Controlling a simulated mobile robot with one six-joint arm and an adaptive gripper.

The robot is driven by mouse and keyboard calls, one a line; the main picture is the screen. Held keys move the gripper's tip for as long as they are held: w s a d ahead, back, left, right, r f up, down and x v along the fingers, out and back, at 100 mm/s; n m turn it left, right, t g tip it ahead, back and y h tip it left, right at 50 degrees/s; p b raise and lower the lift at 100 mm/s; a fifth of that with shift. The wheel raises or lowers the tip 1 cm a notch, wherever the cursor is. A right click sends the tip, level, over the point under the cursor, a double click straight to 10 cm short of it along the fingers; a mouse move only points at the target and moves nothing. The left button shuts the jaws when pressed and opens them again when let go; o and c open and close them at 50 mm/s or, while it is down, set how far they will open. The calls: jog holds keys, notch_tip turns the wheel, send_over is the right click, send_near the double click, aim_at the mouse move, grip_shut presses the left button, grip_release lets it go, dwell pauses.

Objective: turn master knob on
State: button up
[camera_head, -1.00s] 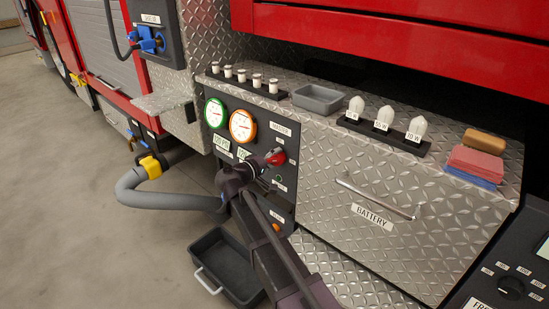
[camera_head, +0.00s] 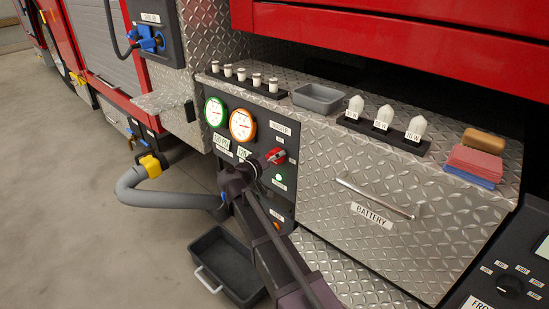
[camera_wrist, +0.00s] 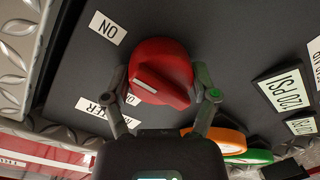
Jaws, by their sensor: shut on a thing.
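The red master knob (camera_head: 276,154) sits on the dark control panel (camera_head: 290,205), right of the two gauges. In the wrist view the knob (camera_wrist: 165,62) fills the middle, with a pale mark on its raised grip. My gripper (camera_wrist: 167,88) has one finger on each side of the knob and is shut on it. An ON label (camera_wrist: 107,28) shows at upper left; a finger partly hides the label below. In the head view my gripper (camera_head: 262,162) reaches the knob from the lower left. A green light (camera_head: 279,177) below the knob is bright.
Two gauges, green-rimmed (camera_head: 215,112) and orange-rimmed (camera_head: 242,125), are close on the left. A battery drawer with a bar handle (camera_head: 375,198) is on the right. Bulbs and a grey tray (camera_head: 318,98) stand on the ledge above. A black bin (camera_head: 228,262) is on the floor.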

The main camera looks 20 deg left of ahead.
jog(key=o, duration=1)
jog(key=shift+n, duration=0.3)
